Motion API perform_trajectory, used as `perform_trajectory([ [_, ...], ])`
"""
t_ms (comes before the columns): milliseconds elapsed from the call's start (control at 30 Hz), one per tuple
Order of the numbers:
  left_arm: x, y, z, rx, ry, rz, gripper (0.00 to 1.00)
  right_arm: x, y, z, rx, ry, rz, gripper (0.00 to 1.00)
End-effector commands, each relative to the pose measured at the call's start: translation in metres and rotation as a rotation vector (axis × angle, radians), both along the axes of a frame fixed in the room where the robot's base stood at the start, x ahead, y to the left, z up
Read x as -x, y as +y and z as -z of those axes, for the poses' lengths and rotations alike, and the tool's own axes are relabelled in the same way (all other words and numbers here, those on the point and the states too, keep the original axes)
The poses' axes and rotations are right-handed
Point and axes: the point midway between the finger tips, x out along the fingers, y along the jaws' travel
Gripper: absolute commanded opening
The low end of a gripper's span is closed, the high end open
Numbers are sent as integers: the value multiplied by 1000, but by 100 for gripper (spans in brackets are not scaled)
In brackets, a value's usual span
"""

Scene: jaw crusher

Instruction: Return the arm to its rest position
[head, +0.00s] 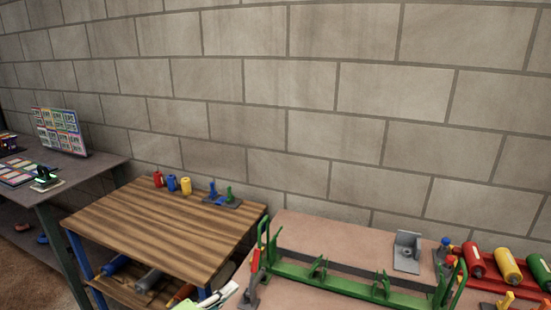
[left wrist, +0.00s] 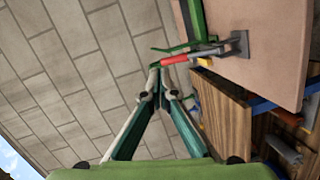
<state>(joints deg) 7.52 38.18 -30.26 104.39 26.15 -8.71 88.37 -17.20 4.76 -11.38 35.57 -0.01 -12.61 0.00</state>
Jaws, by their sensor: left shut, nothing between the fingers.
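My left gripper (head: 225,293) shows at the bottom of the head view, in front of the gap between the wooden table and the pinkish table. Its pale and green fingers are shut and hold nothing. In the left wrist view the two fingers (left wrist: 157,72) meet at their tips. A red-handled clamp (left wrist: 180,59) appears just past the fingertips in that view; I cannot tell how far away it is. The right gripper is not in view.
The pinkish table (head: 300,228) carries a green frame (head: 340,284), a grey bracket (head: 407,252) and coloured rollers (head: 508,266). The wooden table (head: 150,222) holds small cylinders (head: 172,184) at its back; its front is clear. A block wall (head: 300,100) stands behind.

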Motion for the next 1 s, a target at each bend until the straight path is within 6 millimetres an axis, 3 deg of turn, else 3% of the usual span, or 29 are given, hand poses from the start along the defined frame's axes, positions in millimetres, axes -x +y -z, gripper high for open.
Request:
perform_trajectory([
  [33,18,-14,16,-84,17,11,0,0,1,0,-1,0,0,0],
  [167,64,-26,54,-387,57,51,0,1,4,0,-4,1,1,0],
  [267,103,-22,78,-616,103,102,0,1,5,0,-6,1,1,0],
  [400,160,-2,105,-899,193,202,0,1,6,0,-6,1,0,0],
  [600,229,29,125,-1140,317,355,0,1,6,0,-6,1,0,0],
  [933,328,69,133,-1337,504,608,0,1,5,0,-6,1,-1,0],
  [1000,321,68,150,-1340,505,614,0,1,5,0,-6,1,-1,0],
])
